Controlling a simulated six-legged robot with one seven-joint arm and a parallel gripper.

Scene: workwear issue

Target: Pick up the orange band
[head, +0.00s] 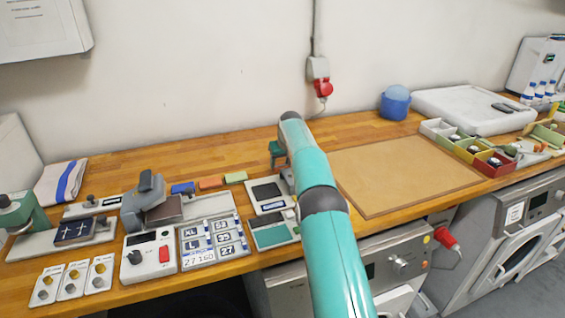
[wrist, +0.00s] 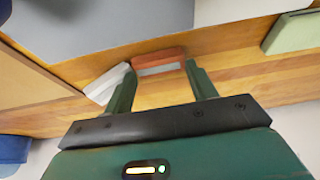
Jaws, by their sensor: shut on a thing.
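My gripper (wrist: 160,78) is shut on an orange-red band (wrist: 158,56) with a pale edge. The band spans the gap between the two green fingertips in the wrist view. In the head view part of my gripper (head: 277,152) shows beside my arm, above the back of the counter; the held band is hidden there. Another orange band (head: 210,183) lies on the counter between a blue band (head: 183,188) and a green band (head: 235,177). A green band also shows in the wrist view (wrist: 290,32), apart from my gripper.
A pale block-like thing (wrist: 107,84) is close beside one finger. Below my gripper in the head view is a small device (head: 266,192). A label tray (head: 214,243) and a press (head: 150,205) stand left. A tan board (head: 400,172) lies clear on the right.

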